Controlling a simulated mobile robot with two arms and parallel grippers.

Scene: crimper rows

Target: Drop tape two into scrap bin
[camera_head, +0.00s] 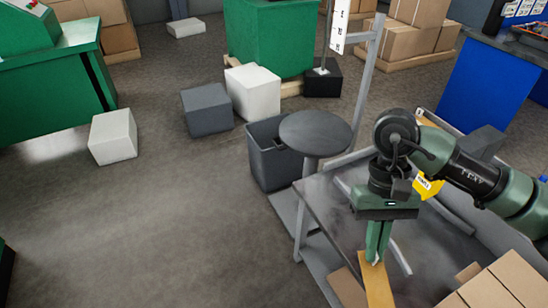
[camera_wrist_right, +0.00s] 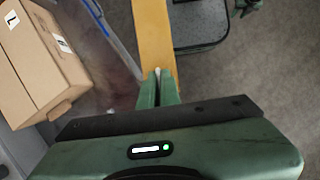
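My right gripper (camera_head: 377,258) points down above the grey table, its fingers close together on a flat yellow-tan strip (camera_head: 377,287), which looks like the tape. No number shows on the strip. In the right wrist view the strip (camera_wrist_right: 153,35) runs away from the fingertips of the right gripper (camera_wrist_right: 159,78). A dark grey open bin (camera_head: 268,158), likely the scrap bin, stands on the floor left of the table, partly behind a round grey stool-like top (camera_head: 315,133). The gripper is to its right and nearer to me.
Cardboard boxes (camera_head: 508,280) sit at the near right. A tan piece (camera_head: 348,288) lies beside the strip, and a yellow labelled item (camera_head: 427,185) is behind my right arm. Grey and white blocks (camera_head: 207,110) stand beyond the bin.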

